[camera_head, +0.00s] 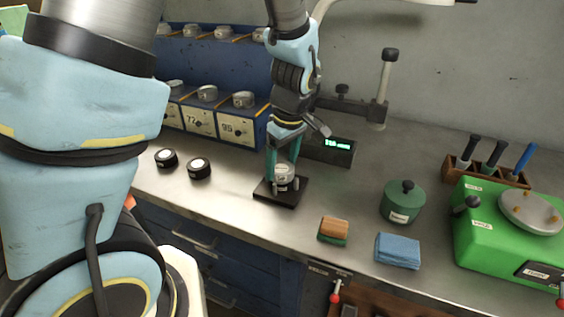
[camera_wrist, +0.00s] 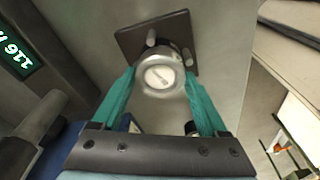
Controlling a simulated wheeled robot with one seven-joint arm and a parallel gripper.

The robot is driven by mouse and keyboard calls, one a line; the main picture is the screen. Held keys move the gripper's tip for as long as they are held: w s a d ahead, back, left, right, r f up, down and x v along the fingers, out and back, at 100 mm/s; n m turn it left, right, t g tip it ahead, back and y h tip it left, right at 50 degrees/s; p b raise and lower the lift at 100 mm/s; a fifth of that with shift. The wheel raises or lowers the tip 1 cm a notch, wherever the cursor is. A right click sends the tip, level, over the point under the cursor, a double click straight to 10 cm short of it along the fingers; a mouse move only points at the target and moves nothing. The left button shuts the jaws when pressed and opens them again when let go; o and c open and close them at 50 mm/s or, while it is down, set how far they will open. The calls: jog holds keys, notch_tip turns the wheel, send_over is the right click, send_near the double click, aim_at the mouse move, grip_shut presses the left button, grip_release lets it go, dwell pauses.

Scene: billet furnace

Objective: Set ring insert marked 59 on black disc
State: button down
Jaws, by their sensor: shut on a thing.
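My gripper (camera_head: 284,166) points down over the bench, shut on a round metal ring insert (camera_head: 284,174). In the wrist view the ring insert (camera_wrist: 160,76) sits between the two teal fingers (camera_wrist: 162,84), with a pale round face towards the camera. I cannot read its mark. It is over a square black plate (camera_head: 292,196) with short pegs, also visible in the wrist view (camera_wrist: 129,40). Whether the ring insert touches the plate is unclear. Two round black pieces with white tops (camera_head: 166,158) (camera_head: 199,168) stand to the left on the bench.
A blue rack (camera_head: 242,133) with metal rings and tags such as 72 and 95 stands behind left. A lit display (camera_head: 338,144) and a post stand (camera_head: 382,88) are behind. A green pot (camera_head: 403,202), sponge (camera_head: 333,230), blue cloth (camera_head: 398,251) and green machine (camera_head: 490,235) are to the right.

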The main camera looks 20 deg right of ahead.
aim_at(286, 170)
jog(key=shift+c, duration=0.9)
grip_release()
jog(key=r+p, duration=0.5)
jog(key=s+r+p, duration=0.1)
jog(key=r+p, duration=0.1)
jog(key=r, duration=0.1)
jog(key=shift+s+d+r, duration=0.1)
jog(key=shift+d+r, duration=0.1)
jog(key=shift+d, duration=0.05)
notch_tip(286, 170, up, 2)
jog(key=shift+s+r+p, duration=0.15)
jog(key=shift+r+p, duration=0.05)
jog(key=shift+p, duration=0.15)
jog(key=w+a+f+m+b, duration=0.1)
jog(key=a+m+b, duration=0.1)
jog(key=a, duration=1.1)
jog(key=w+a+m+h+b, duration=0.1)
jog(key=a+m+b, duration=0.2)
jog(key=a, duration=1)
jog(key=shift+w+f+m, duration=0.35)
jog(key=shift+m, duration=0.25)
